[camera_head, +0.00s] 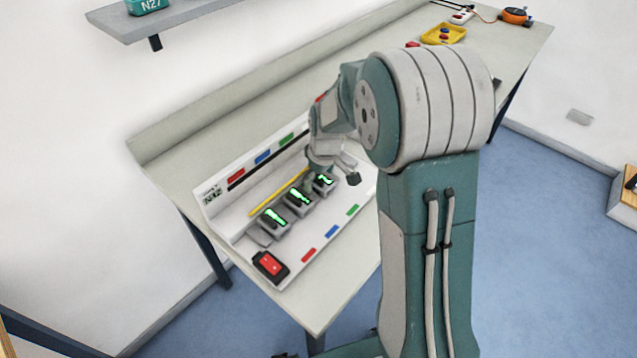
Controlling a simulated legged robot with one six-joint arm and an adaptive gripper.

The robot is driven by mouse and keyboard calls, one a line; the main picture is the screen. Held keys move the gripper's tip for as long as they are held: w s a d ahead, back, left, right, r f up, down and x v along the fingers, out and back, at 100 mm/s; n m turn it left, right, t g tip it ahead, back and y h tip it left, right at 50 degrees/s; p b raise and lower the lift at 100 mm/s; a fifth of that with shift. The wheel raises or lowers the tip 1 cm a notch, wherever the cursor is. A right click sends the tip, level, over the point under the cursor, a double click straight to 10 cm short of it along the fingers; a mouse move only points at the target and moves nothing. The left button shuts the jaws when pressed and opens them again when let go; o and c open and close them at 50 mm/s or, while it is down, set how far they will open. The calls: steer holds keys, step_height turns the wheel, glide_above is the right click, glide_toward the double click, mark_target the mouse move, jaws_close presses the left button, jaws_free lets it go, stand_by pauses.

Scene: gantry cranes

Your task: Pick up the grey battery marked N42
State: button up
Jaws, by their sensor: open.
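A white station (290,262) on the bench holds a row of three grey blocks with lit green marks: a left one (272,226), a middle one (298,206) and a right one (322,189). No number is legible on these blocks, so I cannot tell which, if any, is the battery marked N42.
A red switch (270,264) sits at the station's near left corner. A teal block marked N27 (148,5) lies on a wall shelf (175,18). A yellow tray (444,33) and an orange item (515,15) stand far along the bench (235,110). My arm hides the right side.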

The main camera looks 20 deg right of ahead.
steer(key=shift+d, duration=0.1)
steer(key=shift+c, duration=0.3)
steer(key=c, duration=0.6)
steer(key=shift+a, duration=0.2)
steer(key=c, duration=0.7)
steer(key=shift+s+d+r, duration=0.1)
